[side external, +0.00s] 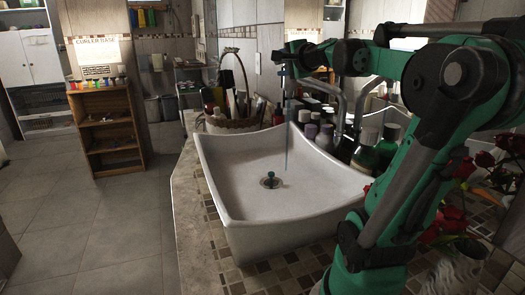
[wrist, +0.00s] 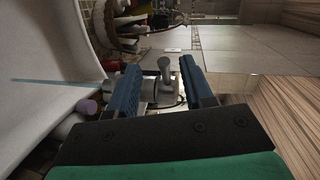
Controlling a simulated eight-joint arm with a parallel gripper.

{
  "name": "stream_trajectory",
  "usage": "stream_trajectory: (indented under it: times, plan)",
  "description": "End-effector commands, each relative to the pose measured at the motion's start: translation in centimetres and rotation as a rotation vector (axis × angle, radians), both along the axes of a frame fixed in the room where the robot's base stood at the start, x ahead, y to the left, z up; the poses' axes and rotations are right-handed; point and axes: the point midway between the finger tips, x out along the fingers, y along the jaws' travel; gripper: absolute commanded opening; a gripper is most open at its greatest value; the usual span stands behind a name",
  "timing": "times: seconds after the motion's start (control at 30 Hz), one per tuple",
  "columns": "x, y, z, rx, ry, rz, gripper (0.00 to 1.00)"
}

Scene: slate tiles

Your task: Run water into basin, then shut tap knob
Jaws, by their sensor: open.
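The white basin (side external: 245,213) stands on a tiled counter and fills the middle of the side view. A dark drain fitting (side external: 270,181) sits in its floor. A thin bluish stream of water (side external: 287,140) falls into the basin; it also shows in the wrist view (wrist: 60,83). The grey curved tap (side external: 341,105) is behind the basin, partly hidden. My gripper (side external: 283,56) is above the back of the basin. In the wrist view my gripper (wrist: 160,68) is open, and a grey tap knob (wrist: 165,72) shows between its blue fingers. Contact cannot be told.
Several bottles (side external: 368,148) crowd behind the basin on the right. A basket (side external: 232,122) with items stands at its back left. Red flowers (side external: 455,215) are on the right near my arm. A wooden shelf (side external: 106,130) stands on the floor, with free floor before it.

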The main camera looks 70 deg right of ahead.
Motion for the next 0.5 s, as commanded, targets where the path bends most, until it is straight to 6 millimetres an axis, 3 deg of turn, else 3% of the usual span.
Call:
stream_trajectory:
  times: [0.17, 0.5]
  plan:
    - [-0.3, -1.4, 0.4, 0.016, -0.035, -0.042, 0.46]
    - [2.6, -3.9, -0.4, 0.016, -0.032, -0.039, 0.46]
